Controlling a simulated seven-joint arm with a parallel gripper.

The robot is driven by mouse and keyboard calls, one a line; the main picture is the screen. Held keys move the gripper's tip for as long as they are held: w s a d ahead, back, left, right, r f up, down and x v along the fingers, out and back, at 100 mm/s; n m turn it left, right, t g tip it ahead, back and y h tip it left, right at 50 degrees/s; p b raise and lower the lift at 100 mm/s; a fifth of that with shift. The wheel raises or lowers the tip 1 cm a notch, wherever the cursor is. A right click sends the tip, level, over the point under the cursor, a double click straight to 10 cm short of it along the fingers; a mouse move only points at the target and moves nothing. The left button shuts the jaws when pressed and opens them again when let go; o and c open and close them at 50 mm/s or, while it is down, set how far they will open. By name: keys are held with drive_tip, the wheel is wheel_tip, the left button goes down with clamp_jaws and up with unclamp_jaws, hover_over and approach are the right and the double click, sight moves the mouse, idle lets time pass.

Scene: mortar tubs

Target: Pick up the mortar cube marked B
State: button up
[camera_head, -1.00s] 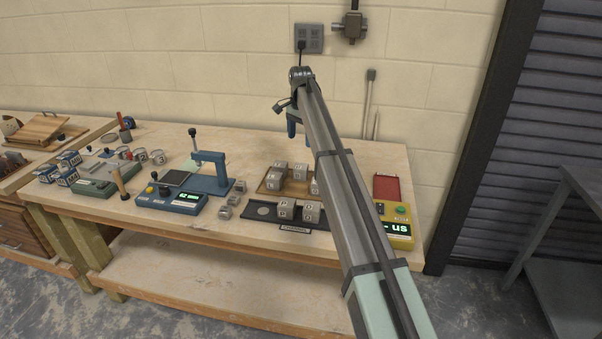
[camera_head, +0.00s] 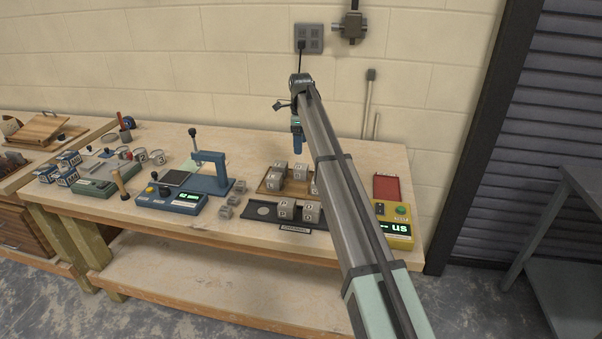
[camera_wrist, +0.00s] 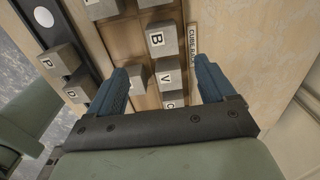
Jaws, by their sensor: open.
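The cube marked B (camera_wrist: 160,39) is a grey mortar block with a white letter label, in a wooden rack (camera_wrist: 124,40) among other lettered cubes. My gripper (camera_wrist: 160,66) is open and empty. In the wrist view its blue fingers stand to either side, with B just beyond and between the fingertips, apart from them. The cubes marked V (camera_wrist: 169,75) and C (camera_wrist: 172,99) show between the fingers, C partly hidden by the gripper body. In the head view my gripper (camera_head: 297,137) hangs above the rack's far side; the letters there are too small to read.
A dark tray (camera_head: 263,211) in front of the rack holds two cubes, marked P (camera_wrist: 62,58) and D (camera_wrist: 79,88). A yellow meter (camera_head: 397,229) stands right, a blue press (camera_head: 214,172) left. Loose cubes (camera_head: 232,199) lie between press and tray.

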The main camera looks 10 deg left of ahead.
sight(301, 166)
drive_tip(key=f, duration=1.1)
drive_tip(key=shift+w+f, duration=0.25)
drive_tip(key=shift+f, duration=0.1)
drive_tip(key=shift+c, duration=0.2)
drive_tip(key=c, duration=1.2)
